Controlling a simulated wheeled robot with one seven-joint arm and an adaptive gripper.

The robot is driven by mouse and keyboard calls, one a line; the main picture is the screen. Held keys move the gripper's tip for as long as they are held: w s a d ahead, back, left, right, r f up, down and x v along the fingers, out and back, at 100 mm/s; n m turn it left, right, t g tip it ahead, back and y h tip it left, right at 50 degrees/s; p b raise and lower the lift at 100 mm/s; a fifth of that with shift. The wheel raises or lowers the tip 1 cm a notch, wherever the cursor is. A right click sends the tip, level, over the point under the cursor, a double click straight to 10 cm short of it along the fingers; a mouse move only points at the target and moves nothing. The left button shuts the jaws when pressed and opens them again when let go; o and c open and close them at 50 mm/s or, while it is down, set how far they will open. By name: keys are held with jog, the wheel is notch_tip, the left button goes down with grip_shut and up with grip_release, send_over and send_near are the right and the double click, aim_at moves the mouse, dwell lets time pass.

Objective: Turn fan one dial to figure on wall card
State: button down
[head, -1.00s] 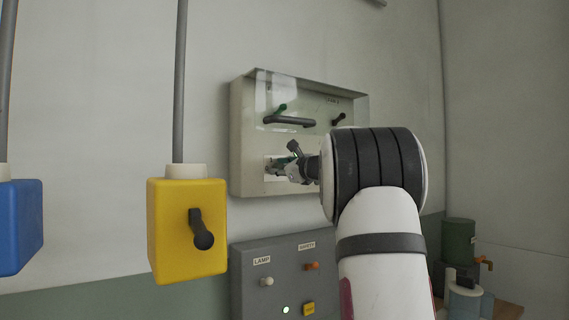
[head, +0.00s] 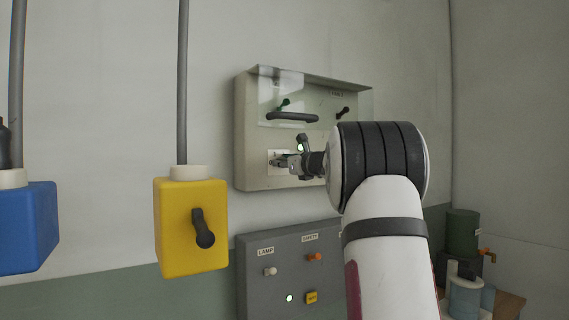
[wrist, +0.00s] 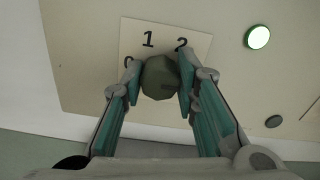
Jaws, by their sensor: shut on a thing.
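In the wrist view a dark olive dial (wrist: 160,72) sits on a pale plate (wrist: 132,38) marked 0, 1 and 2. My gripper (wrist: 159,86) has one finger on each side of the dial and is shut on it. The 0 is partly covered by the left finger; no pointer mark shows on the dial. In the head view my gripper (head: 283,162) reaches the small plate (head: 271,156) low on the grey wall box (head: 245,140), and hides the dial. I cannot make out a wall card.
A lit green lamp (wrist: 257,37) is right of the plate. A clear cover (head: 300,95) with a dark handle is above my gripper. A yellow switch box (head: 190,250) hangs left; a grey panel (head: 262,300) with small controls is below.

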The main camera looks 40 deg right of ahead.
jog(key=shift+f, duration=0.2)
jog(key=c, duration=1.2)
grip_release()
jog(key=shift+c, duration=0.2)
jog(key=shift+r, duration=0.1)
jog(key=shift+s, duration=0.1)
jog(key=v, duration=1.1)
jog(key=shift+s+a, duration=0.2)
jog(key=shift+s, duration=0.2)
